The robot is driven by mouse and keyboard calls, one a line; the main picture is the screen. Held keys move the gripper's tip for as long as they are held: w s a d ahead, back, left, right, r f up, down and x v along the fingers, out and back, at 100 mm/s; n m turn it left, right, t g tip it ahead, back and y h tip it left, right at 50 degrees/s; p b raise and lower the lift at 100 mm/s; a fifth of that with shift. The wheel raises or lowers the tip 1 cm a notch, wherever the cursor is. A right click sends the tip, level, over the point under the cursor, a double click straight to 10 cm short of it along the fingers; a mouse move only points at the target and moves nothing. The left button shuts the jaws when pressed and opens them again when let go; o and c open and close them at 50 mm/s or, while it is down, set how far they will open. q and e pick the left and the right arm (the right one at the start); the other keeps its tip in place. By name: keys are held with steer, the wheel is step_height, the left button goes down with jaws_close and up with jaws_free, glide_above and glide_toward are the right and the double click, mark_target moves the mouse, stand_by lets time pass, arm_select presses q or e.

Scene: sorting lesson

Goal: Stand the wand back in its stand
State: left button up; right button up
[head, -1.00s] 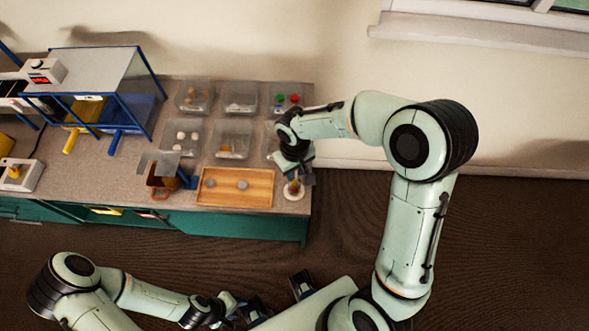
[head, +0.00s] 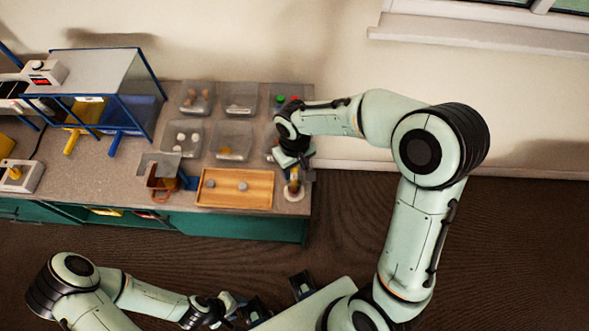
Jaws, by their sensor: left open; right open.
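At the front right corner of the bench stands a round pale base (head: 294,195), which looks like the wand's stand. A small yellow-orange upright piece (head: 294,180), apparently the wand, shows above it. It seems to be standing at the base, but its lower end is too small to make out. My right gripper (head: 294,171) is open, right above and around this piece, and hides its upper part. My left gripper (head: 278,297) is open and empty at the bottom of the view, well away from the bench.
A wooden tray (head: 204,200) with two grey lumps lies left of the base. Several clear bins (head: 233,139) stand behind it. A brown holder (head: 160,184) and a blue-framed rack (head: 158,85) are further left. The floor right of the bench is clear.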

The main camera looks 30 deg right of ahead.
step_height(320, 180, up, 10)
steer(key=shift+f+p, duration=0.25)
steer(key=shift+p, duration=0.2)
